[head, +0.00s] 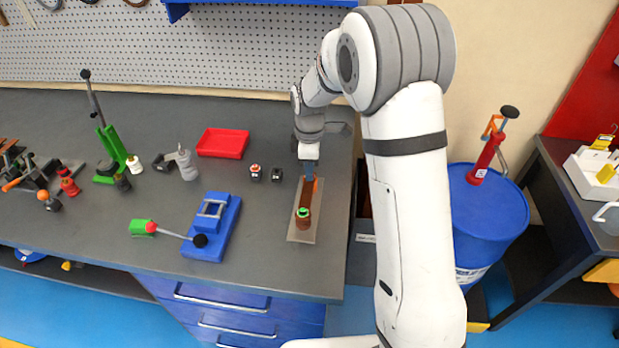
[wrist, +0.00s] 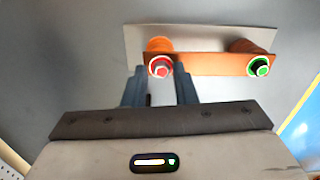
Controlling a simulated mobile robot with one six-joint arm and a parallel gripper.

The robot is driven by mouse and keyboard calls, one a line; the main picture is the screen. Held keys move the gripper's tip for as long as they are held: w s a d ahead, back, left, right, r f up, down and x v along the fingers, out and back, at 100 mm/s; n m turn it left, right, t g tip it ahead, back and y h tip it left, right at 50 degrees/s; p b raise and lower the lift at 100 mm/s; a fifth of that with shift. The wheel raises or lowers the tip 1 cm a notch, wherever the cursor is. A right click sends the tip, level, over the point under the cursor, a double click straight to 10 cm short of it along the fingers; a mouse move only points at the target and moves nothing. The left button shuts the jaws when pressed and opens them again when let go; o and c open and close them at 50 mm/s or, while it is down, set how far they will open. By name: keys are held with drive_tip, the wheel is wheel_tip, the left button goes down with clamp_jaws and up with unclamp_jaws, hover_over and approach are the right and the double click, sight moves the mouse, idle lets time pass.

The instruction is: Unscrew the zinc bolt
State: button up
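A copper-orange busbar (wrist: 208,64) lies across two round orange supports on a grey plate (wrist: 190,36). At its left end in the wrist view is a silvery bolt head (wrist: 160,67) with a red ring, which I take as the zinc bolt. At the other end is a dark bolt (wrist: 260,66) with a green ring, also seen in the head view (head: 303,210). My gripper (wrist: 160,78) is open, its fingers either side of the silvery bolt. Contact cannot be told. A pale strip shows between the fingers. In the head view my gripper (head: 310,170) hides that bolt.
On the workbench (head: 90,225), left of the plate, are a blue bender (head: 228,225) with a lever, two small dark blocks and a red tray (head: 222,143). A blue drum (head: 480,215) stands right of the bench.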

drive_tip(key=m, duration=0.3)
drive_tip(key=shift+m, duration=0.3)
drive_tip(key=shift+m, duration=0.5)
drive_tip(key=shift+s, duration=0.1)
drive_tip(key=shift+c, duration=0.6)
clamp_jaws()
